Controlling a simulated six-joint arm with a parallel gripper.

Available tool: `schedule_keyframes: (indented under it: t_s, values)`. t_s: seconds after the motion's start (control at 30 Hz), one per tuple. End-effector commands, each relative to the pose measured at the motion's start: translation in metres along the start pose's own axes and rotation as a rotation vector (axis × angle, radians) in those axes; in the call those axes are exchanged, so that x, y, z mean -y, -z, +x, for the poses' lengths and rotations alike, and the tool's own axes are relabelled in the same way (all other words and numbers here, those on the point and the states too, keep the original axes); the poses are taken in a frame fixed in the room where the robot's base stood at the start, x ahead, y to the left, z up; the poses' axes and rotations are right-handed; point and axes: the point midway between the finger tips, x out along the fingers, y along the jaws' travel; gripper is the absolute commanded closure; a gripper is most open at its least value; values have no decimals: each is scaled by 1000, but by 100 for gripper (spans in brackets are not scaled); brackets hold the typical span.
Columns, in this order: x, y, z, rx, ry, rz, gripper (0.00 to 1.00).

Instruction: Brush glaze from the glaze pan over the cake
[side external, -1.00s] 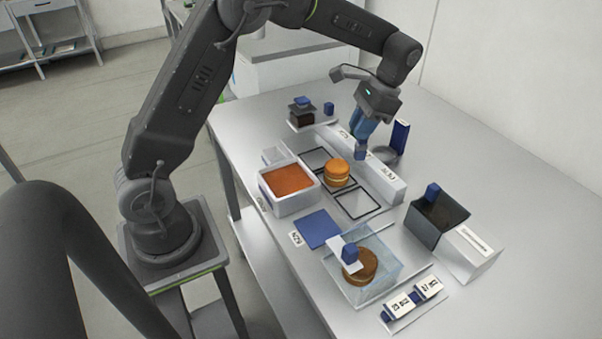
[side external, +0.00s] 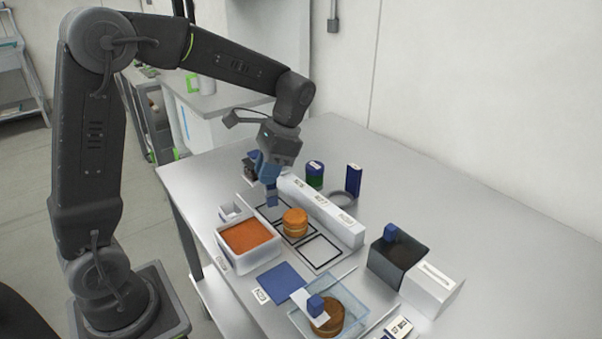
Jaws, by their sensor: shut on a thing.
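The glaze pan (side external: 221,250) is a white rectangular tub filled with orange-brown glaze, left of centre. The cake (side external: 295,223) is a round golden piece with a pale band, sitting in the middle of a row of black-outlined squares, right of the pan. My gripper (side external: 271,187) points down above the far end of that row, behind and left of the cake and apart from it. It is shut on a small dark blue piece (side external: 272,200). I cannot tell whether this is the brush; no bristles show.
A long white labelled block (side external: 325,212) runs behind the cake. A green-and-blue jar (side external: 315,175) and a blue upright box (side external: 353,178) stand beyond it. A clear box (side external: 355,298) with another round is in front. A dark open bin (side external: 395,262) stands right.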

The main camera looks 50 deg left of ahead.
Motion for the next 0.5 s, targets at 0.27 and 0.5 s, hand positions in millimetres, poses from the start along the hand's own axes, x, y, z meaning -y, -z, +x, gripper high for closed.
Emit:
schedule_keyframes:
  t_s: [0.27,0.5]
  values:
    - [-9,-58,18,0,-1,1,100]
    - [-11,-60,30,4,-1,3,100]
